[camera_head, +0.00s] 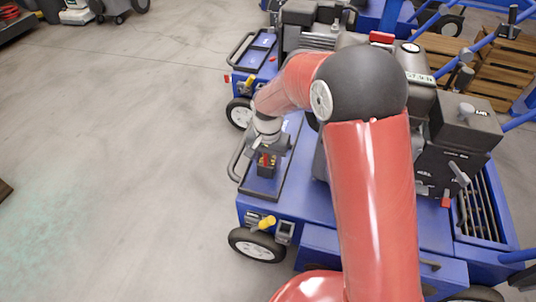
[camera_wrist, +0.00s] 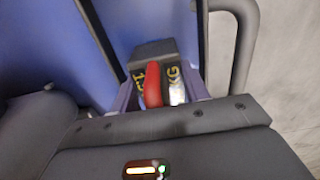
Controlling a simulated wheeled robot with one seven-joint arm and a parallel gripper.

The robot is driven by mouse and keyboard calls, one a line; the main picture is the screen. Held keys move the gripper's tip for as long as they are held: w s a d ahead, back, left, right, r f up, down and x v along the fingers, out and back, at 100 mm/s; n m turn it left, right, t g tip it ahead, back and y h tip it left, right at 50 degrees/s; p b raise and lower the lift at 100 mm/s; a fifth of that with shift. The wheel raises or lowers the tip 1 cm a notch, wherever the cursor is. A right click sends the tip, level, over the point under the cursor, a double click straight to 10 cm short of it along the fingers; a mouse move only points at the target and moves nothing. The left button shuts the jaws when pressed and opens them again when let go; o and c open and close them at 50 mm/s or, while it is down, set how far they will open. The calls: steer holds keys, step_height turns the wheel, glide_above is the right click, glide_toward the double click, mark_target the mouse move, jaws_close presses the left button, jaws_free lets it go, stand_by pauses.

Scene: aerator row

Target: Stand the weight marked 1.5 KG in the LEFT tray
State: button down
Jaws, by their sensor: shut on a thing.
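My gripper (camera_head: 265,153) is shut on a dark block weight (camera_head: 267,169) with a red part and yellow marks. In the wrist view the same weight (camera_wrist: 152,50) sits between the fingers of my gripper (camera_wrist: 158,93), its red handle toward me. Yellow lettering reads about "1.5" and "KG", partly covered by the handle. In the head view the weight is upright over a blue tray with a dark rim (camera_head: 281,180) on the nearer blue machine. I cannot tell whether its base touches the tray. The view does not label which tray is left.
A second dark-rimmed blue tray (camera_head: 262,42) is on the machine farther back. Dark engine housings (camera_head: 460,125) stand right of my arm. A rounded grey bar (camera_wrist: 244,45) runs beside the tray.

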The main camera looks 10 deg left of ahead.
steer(key=shift+w+r, duration=0.1)
steer(key=c, duration=1.2)
jaws_free()
steer(key=shift+f, duration=0.2)
steer(key=o, duration=0.5)
steer(key=shift+r, duration=0.1)
step_height(320, 180, up, 12)
steer(key=shift+r+p, duration=0.1)
steer(key=shift+p, duration=1.05)
